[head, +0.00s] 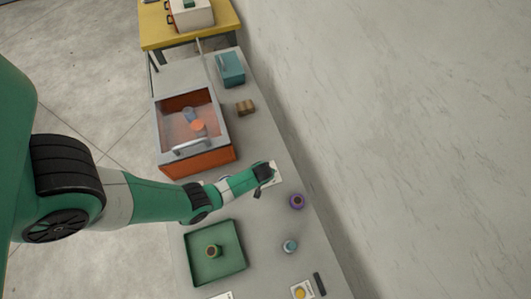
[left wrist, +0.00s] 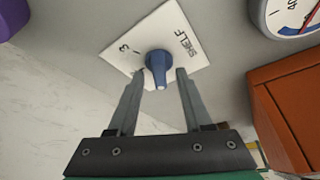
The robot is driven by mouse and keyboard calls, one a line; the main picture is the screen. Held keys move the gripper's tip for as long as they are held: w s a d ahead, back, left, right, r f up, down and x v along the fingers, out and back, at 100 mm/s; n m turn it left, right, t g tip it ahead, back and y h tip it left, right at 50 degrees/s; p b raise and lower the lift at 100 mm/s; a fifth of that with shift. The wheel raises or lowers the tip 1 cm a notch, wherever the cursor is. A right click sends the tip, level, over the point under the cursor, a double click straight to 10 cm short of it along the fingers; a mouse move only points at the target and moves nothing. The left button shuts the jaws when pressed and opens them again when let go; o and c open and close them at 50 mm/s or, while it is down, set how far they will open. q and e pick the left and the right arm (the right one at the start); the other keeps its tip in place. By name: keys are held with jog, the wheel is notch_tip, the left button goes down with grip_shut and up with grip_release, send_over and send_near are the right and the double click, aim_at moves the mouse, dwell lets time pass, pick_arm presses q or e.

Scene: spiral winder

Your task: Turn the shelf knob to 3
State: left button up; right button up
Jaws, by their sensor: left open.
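The shelf knob (left wrist: 158,68) is blue and sits on a white plate (left wrist: 178,30) marked "SHELF" and "3" in the left wrist view. The "3" is on the picture-left side of the knob. In the head view my left gripper (head: 266,174) covers most of the white plate (head: 276,173) and hides the knob. My right gripper is not in view.
An orange box (head: 222,160) with a metal handle stands beside my arm, and also shows in the left wrist view (left wrist: 295,100) near a round dial (left wrist: 285,14). A purple round object (head: 296,201), a green tray (head: 240,262) and a small teal-topped object (head: 290,246) lie nearby.

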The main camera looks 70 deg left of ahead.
pick_arm(q)
grip_shut()
